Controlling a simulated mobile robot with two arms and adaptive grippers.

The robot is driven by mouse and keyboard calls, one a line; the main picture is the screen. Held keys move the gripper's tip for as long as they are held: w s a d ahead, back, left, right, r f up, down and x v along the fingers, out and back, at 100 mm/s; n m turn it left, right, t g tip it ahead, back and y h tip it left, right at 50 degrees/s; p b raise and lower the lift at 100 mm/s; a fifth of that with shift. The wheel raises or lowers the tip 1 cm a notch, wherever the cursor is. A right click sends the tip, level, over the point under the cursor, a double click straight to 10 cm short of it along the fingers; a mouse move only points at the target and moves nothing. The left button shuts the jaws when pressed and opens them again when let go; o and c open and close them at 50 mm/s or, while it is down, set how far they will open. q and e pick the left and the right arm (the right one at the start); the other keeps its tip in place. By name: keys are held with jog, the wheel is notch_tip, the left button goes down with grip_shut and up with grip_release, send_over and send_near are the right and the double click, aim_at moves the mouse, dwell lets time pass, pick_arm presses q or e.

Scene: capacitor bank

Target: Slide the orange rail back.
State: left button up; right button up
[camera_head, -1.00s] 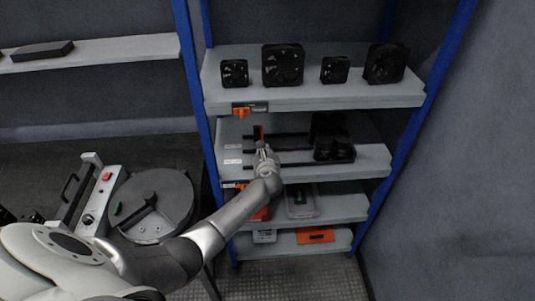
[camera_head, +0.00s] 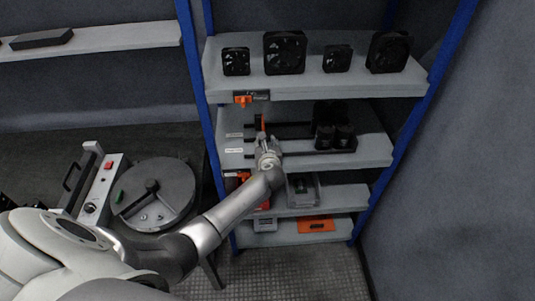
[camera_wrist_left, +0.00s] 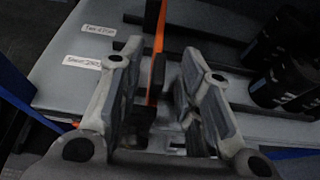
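The orange rail (camera_head: 263,123) stands upright as a thin strip at the left end of the dark slide bars on the second shelf. In the left wrist view the orange rail (camera_wrist_left: 157,40) runs between the two fingers, nearer the left one. My left gripper (camera_head: 266,146) is at the shelf's front, at the rail. In the left wrist view the left gripper (camera_wrist_left: 163,58) is open, with a visible gap on the right side of the rail. Whether the left finger touches the rail I cannot tell. My right gripper is not in view.
Black capacitors (camera_head: 334,136) stand on the same shelf to the right. White labels (camera_wrist_left: 82,62) lie on the shelf's left edge. The upper shelf (camera_head: 310,89) holds several black fans above the arm. Blue posts (camera_head: 200,100) flank the shelves. A round dark lid (camera_head: 153,193) is at left.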

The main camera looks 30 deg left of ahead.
pick_arm(q)
jog(key=v, duration=0.9)
jog(key=shift+s, duration=0.25)
jog(key=shift+d+r, duration=0.1)
jog(key=s+d+f+n+g+h+b, duration=0.15)
jog(key=s+f+n, duration=0.35)
jog(key=f, duration=0.7)
jog(key=s+d+f+n+g+h+b, duration=0.1)
jog(key=s+f+n+g+h, duration=0.1)
jog(key=s+f, duration=0.7)
jog(key=s+d+f+n+g+h+b, duration=0.15)
jog(key=s+f+n, duration=0.3)
jog(key=f, duration=0.95)
jog(key=s+d+f+n+g+h, duration=0.1)
jog(key=s+f+n, duration=0.4)
jog(key=s, duration=0.5)
jog(key=s+d+f+n+g+b, duration=0.1)
jog(key=s+f+n, duration=0.4)
jog(key=s, duration=0.6)
jog(key=s+d+f+n+g+h+b, duration=0.1)
jog(key=s+f+n+g, duration=0.2)
jog(key=s, duration=0.8)
notch_tip(320, 180, down, 3)
jog(key=shift+d+f+n+h, duration=0.1)
jog(key=shift+d+n+h, duration=0.2)
jog(key=shift+n, duration=0.85)
